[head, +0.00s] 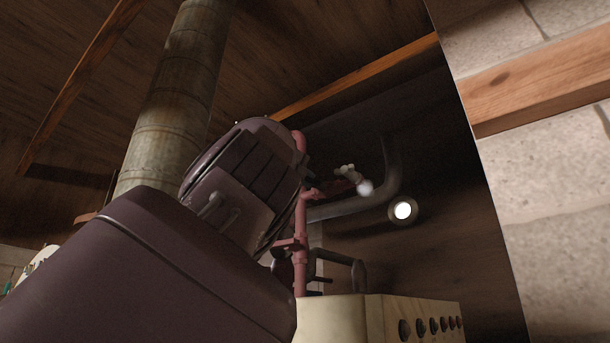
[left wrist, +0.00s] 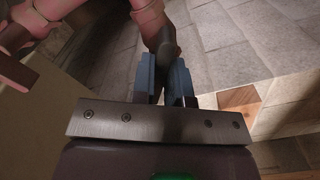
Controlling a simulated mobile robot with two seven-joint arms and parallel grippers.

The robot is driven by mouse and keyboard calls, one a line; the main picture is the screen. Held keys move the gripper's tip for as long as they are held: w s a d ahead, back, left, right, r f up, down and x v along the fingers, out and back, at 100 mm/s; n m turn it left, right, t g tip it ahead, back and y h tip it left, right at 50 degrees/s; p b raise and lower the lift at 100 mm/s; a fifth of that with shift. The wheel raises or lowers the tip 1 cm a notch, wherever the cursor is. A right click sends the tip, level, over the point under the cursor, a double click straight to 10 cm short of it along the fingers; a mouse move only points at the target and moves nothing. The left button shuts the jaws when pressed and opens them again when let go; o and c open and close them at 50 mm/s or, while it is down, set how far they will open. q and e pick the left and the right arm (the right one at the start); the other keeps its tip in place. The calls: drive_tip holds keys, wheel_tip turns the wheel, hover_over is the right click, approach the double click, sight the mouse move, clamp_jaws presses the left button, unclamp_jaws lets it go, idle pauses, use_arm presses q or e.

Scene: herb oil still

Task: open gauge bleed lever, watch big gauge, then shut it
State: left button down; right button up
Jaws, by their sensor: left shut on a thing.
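In the left wrist view, my left gripper (left wrist: 164,75) has its two blue fingers closed around the dark handle of a lever (left wrist: 163,42). The handle joins pink pipework (left wrist: 146,16) at the top of that view. The handle's lower end is hidden between the fingers, and I cannot tell whether the lever is open or shut. In the head view, my left arm covers the lower left, and its wrist hides the fingers and the lever. A round, bright white disc (head: 403,210) shows on the dark wall; I cannot make out a dial or needle on it. My right gripper is not in view.
A pink pipe (head: 301,225) rises right beside my left wrist, with a small fitting and pale knob (head: 366,187) at its right. A pale box (head: 385,318) with several round dark knobs stands below. A large metal flue (head: 170,100) rises behind my arm.

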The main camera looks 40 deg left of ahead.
use_arm(q)
drive_tip(key=n, duration=0.2)
drive_tip(key=n+p, duration=0.1)
drive_tip(key=n, duration=0.2)
drive_tip(key=shift+f+n, duration=0.2)
drive_tip(key=shift+n, duration=0.1)
idle(0.5)
drive_tip(key=c, duration=1.1)
unclamp_jaws()
drive_tip(key=s+b, duration=0.1)
drive_tip(key=s, duration=0.2)
drive_tip(key=s+b, duration=0.1)
drive_tip(key=s, duration=0.3)
drive_tip(key=s+d+b, duration=0.1)
drive_tip(key=s, duration=0.2)
drive_tip(key=shift+s, duration=0.4)
